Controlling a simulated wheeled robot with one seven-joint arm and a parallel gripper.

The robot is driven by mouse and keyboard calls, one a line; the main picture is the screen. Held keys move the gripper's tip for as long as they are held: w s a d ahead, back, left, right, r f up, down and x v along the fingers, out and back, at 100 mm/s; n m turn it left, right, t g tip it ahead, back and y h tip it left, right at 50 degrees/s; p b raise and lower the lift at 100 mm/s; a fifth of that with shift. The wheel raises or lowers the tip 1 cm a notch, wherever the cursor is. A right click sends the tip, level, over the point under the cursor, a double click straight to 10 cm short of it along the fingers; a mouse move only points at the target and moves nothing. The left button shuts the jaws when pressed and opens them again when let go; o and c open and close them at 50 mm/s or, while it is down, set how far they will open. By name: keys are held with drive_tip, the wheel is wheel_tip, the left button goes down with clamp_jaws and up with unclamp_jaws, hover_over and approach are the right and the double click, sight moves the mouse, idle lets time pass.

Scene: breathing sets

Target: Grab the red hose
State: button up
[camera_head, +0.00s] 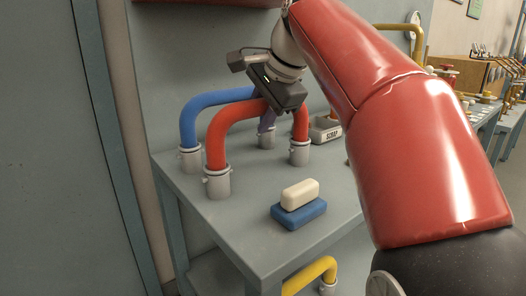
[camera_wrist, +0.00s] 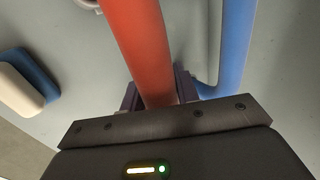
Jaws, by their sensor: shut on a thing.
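The red hose (camera_head: 232,118) is an arch whose two ends stand in grey sockets on the grey table. My gripper (camera_head: 270,118) comes down from above on the top of the arch, toward its right side, and partly hides it. In the wrist view the red hose (camera_wrist: 143,50) runs between the two dark fingers of my gripper (camera_wrist: 158,96), which are shut on it. Both hose ends still appear seated in their sockets.
A blue hose (camera_head: 205,101) arches just behind the red one, close to my gripper. A white block (camera_head: 300,194) lies on a blue block (camera_head: 299,213) at the table's front. A tray marked SCRAP (camera_head: 326,130) stands behind. A yellow hose (camera_head: 312,273) is below.

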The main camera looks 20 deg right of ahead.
clamp_jaws()
drive_tip(key=shift+r, duration=0.15)
